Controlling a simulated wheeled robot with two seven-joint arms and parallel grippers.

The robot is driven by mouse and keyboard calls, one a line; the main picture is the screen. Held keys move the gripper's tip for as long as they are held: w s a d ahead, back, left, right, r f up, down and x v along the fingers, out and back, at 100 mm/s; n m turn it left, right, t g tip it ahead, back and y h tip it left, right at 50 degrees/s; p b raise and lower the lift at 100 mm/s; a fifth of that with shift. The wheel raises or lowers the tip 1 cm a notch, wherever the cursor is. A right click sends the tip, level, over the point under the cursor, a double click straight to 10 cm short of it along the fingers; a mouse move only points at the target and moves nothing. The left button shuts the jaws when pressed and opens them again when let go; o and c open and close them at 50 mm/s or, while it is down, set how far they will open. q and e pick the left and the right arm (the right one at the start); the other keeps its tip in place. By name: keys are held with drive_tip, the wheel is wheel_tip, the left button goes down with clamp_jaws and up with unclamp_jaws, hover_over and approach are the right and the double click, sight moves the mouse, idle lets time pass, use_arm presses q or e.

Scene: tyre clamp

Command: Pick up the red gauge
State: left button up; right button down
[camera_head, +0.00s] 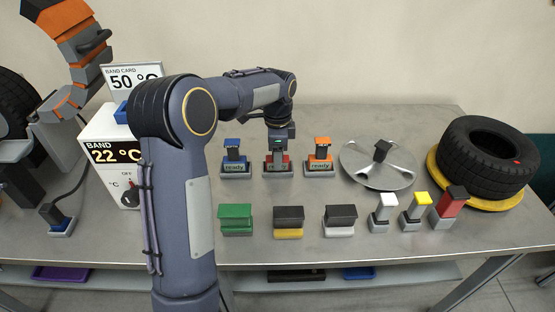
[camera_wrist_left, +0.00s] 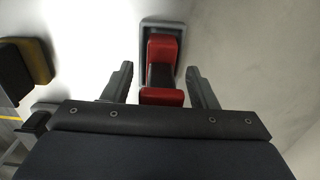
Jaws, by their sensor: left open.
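The red gauge (camera_head: 278,170) stands in a grey base on the metal table, in the middle of a row of three gauges. Its display is partly hidden under my left gripper (camera_head: 278,146), which points down just above it. In the left wrist view the red gauge (camera_wrist_left: 163,50) lies between the two dark fingers of the open left gripper (camera_wrist_left: 162,80), with a gap on each side. I cannot tell whether the fingers touch it. My right gripper is not in view.
A blue gauge (camera_head: 235,158) and an orange gauge (camera_head: 320,156) stand close on either side. In front is a row with a green block (camera_head: 236,216). A metal disc (camera_head: 365,165) and a tyre (camera_head: 485,160) are at the right. A temperature box (camera_head: 112,155) is at the left.

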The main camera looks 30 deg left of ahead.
use_arm(q)
drive_tip(key=shift+f, duration=0.1)
drive_tip(key=shift+c, duration=0.2)
drive_tip(key=c, duration=1.1)
drive_tip(key=shift+r, duration=0.7)
drive_tip(key=s+d+r, duration=0.6)
drive_tip(key=d+r, duration=0.5)
drive_tip(key=d, duration=0.1)
drive_tip(key=shift+s+d+r+p, duration=0.2)
drive_tip(key=shift+s+r+p, duration=0.1)
drive_tip(key=shift+p, duration=0.1)
